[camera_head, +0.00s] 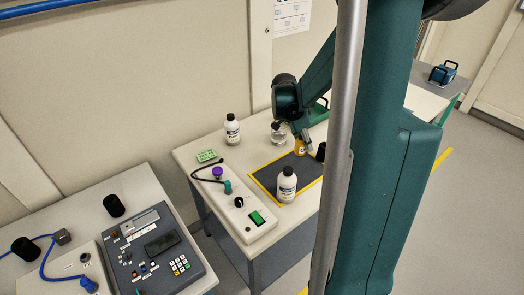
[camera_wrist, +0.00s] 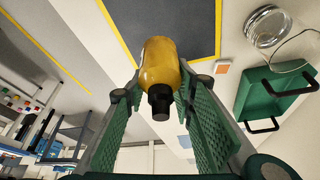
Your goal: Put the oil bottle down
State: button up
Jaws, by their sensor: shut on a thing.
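The oil bottle is an amber bottle (camera_wrist: 160,65) with a black cap, seen in the wrist view between the two green finger pads of my gripper (camera_wrist: 158,100). The fingers are shut on it. In the head view the amber bottle (camera_head: 299,148) shows small at the tip of my gripper (camera_head: 304,139), near the back edge of the dark yellow-bordered mat (camera_head: 266,179). In the wrist view the dark mat (camera_wrist: 190,22) lies beyond the bottle. I cannot tell whether the bottle's base touches a surface.
A white bottle (camera_head: 287,186) stands at the mat's front; another (camera_head: 232,131) stands at the back left. A glass flask (camera_head: 278,134) and a black cylinder (camera_head: 320,152) are near my gripper. A white control box (camera_head: 245,213) lies left of the mat. A green crate (camera_wrist: 272,97) shows right.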

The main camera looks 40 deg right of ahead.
jog(key=w+a+p, duration=0.1)
jog(key=w+a, duration=0.1)
jog(key=w, duration=0.8)
jog(key=w+a+p, duration=0.2)
jog(key=w+a, duration=0.1)
jog(key=w, duration=0.7)
jog(key=shift+f+m, duration=0.4)
jog(key=shift+f, duration=0.05)
jog(key=shift+w, duration=0.1)
jog(key=shift+f, duration=3.1)
jog(key=shift+f+b, duration=0.5)
jog(key=shift+f, duration=1.4)
jog(key=shift+f, duration=0.15)
